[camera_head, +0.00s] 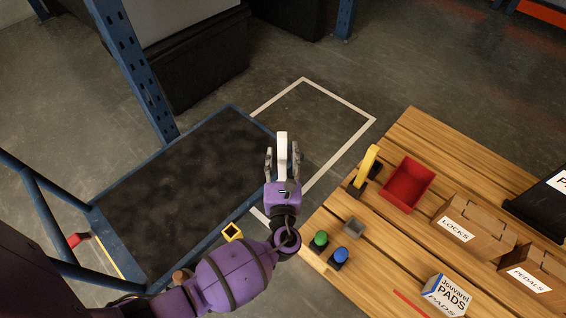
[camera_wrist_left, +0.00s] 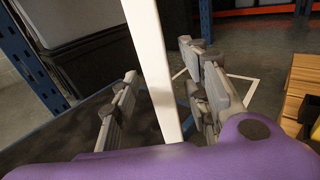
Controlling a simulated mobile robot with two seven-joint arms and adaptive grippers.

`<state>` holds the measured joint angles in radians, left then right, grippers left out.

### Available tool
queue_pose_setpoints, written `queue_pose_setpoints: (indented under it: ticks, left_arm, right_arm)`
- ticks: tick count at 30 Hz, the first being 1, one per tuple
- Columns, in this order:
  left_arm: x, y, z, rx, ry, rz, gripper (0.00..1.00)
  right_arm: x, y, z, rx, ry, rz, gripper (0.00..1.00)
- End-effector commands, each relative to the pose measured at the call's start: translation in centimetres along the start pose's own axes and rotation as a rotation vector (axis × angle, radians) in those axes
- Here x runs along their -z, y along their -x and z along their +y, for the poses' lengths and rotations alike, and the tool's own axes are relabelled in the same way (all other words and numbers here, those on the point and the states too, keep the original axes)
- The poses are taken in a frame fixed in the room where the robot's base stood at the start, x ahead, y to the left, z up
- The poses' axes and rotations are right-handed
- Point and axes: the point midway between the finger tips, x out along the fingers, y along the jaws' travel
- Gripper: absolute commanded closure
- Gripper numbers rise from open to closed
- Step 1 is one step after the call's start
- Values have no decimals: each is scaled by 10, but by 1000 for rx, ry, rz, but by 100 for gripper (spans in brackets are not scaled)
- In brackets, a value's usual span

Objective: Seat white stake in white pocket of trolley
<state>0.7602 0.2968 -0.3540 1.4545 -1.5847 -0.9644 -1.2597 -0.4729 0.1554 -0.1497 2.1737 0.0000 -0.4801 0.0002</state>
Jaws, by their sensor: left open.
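My left gripper (camera_head: 282,155) is open, with the white stake (camera_head: 282,142) standing between its fingers. In the left wrist view the stake (camera_wrist_left: 155,60) runs up between the spread fingers (camera_wrist_left: 165,95) out of the top of the picture, slightly tilted. The stake's lower end is hidden by the gripper. The blue-framed trolley (camera_head: 230,110) with its dark deck lies left of the gripper. A yellow pocket (camera_head: 232,231) is on its near edge and a red one (camera_head: 78,240) at its left. I cannot make out the white pocket. The right gripper is not in view.
A wooden table (camera_head: 412,122) at right holds a yellow stake (camera_head: 367,166) in a black holder, a red bin (camera_head: 408,185), cardboard boxes (camera_head: 473,228), and green (camera_head: 320,240) and blue (camera_head: 340,256) buttons. A white floor outline (camera_head: 340,95) encloses clear floor beyond the gripper.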

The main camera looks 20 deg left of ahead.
Motion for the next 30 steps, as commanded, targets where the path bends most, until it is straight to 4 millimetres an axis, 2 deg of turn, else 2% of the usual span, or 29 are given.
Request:
queue_pose_setpoints:
  ticks: [3,8,11,18,30]
  left_arm:
    - [1,-9,0,0,-1,0,58]
    - [0,-9,0,0,0,0,58]
    - [0,-9,0,0,0,0,68]
    - [0,-9,0,0,0,0,100]
    - [-2,-9,0,0,1,-1,100]
  right_arm:
    - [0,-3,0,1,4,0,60]
    - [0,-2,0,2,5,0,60]
    - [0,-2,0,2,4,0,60]
    - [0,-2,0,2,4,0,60]
    - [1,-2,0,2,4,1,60]
